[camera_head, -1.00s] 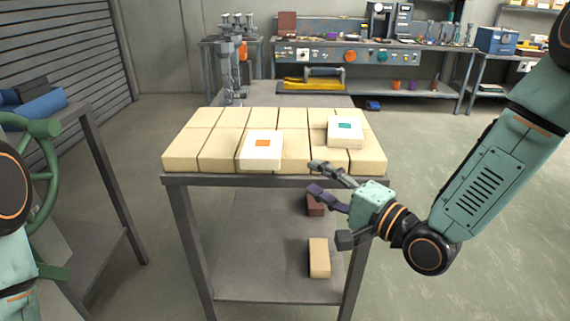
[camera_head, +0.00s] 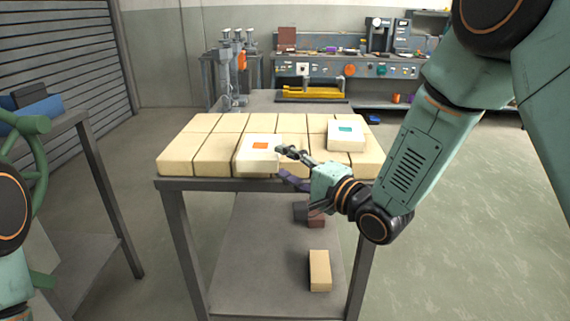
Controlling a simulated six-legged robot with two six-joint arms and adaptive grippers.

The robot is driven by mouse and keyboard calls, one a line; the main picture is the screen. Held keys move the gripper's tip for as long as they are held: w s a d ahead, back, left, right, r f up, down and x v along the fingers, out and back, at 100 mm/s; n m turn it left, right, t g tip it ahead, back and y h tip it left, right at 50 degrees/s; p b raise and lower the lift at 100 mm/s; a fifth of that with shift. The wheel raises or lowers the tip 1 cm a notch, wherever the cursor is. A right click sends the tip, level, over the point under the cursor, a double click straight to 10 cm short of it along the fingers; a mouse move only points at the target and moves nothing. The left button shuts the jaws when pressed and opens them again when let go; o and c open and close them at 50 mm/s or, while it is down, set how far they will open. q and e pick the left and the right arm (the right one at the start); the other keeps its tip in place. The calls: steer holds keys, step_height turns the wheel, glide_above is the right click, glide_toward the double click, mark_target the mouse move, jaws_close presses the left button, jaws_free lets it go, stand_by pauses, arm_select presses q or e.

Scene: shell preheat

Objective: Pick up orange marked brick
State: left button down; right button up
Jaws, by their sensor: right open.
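The orange marked brick (camera_head: 258,164) is a pale block with an orange square on its top. It lies on the tan bricks at the front middle of the table (camera_head: 190,184). My right gripper (camera_head: 282,162) is open at the brick's right front edge. One finger is near the brick's upper right side and the other is lower, in front of the table edge. I cannot tell whether a finger touches the brick. My left gripper is out of view; only part of my left arm shows at the left edge.
A similar pale brick with a teal mark (camera_head: 346,142) lies on the tan bricks (camera_head: 188,153) to the right. A tan brick (camera_head: 319,271) and a dark red brick (camera_head: 316,217) are on the lower shelf. A green wheel (camera_head: 38,160) stands at the left.

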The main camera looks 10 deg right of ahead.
steer(key=shift+w+a, duration=0.1)
steer(key=shift+a, duration=0.1)
steer(key=shift+c, duration=0.3)
steer(key=shift+d, duration=0.2)
steer(key=shift+c, duration=1.1)
steer(key=shift+a, duration=0.15)
steer(key=shift+c, duration=0.8)
jaws_close()
steer(key=shift+r, duration=0.1)
step_height(320, 180, up, 2)
steer(key=shift+r+p, duration=0.25)
steer(key=shift+p, duration=1)
